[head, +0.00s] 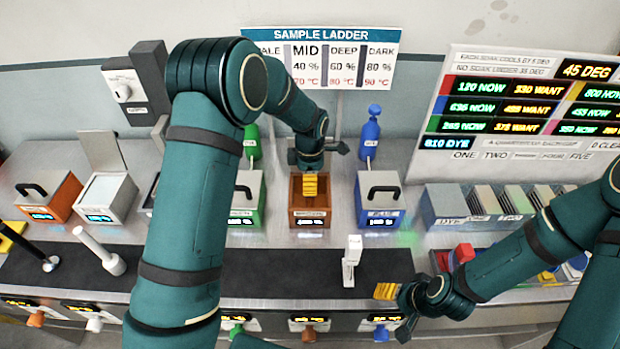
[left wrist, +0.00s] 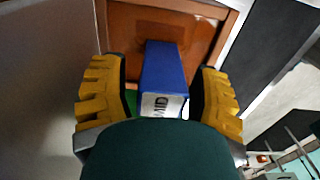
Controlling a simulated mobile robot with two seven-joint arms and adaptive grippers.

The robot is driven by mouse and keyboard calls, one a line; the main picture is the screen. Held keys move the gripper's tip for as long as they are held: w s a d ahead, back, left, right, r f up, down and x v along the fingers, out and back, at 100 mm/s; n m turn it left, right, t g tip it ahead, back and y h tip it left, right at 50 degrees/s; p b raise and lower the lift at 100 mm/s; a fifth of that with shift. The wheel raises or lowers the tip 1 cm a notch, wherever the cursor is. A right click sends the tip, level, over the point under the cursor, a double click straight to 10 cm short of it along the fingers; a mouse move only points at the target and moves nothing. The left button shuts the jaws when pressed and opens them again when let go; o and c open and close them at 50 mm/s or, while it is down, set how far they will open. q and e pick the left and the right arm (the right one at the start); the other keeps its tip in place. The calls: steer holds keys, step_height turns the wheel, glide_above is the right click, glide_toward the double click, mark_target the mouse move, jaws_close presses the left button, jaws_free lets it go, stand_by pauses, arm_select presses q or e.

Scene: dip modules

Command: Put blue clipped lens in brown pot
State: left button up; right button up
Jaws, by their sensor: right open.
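The brown pot (head: 294,208) is an open box at the back middle of the bench. My left gripper (head: 310,186) points down into its mouth. In the left wrist view, a blue block with a white label reading MID (left wrist: 163,80), apparently the blue clipped lens, lies between the yellow fingers of my left gripper (left wrist: 160,95). A bit of green shows beside its left side. The pot's brown wall (left wrist: 125,22) lies behind it. The palm hides the block's near end, and the head view does not show the block. My right gripper (head: 387,291) is open over the front of the bench.
A green pot (head: 247,195) and a lidded blue pot (head: 380,200) flank the brown one closely. A white stand (head: 352,258) is in front. A grey slotted rack (head: 447,205) and coloured pieces (head: 464,252) are at right. The dark strip (head: 270,270) is partly clear.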

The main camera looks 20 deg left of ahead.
arm_select(q)
steer(key=shift+r, duration=0.1)
steer(key=shift+r, duration=0.45)
arm_select(e)
steer(key=shift+r, duration=0.2)
arm_select(q)
step_height(320, 180, up, 11)
steer(key=shift+r, duration=0.2)
steer(key=shift+s, duration=0.1)
arm_select(e)
steer(key=shift+s, duration=0.1)
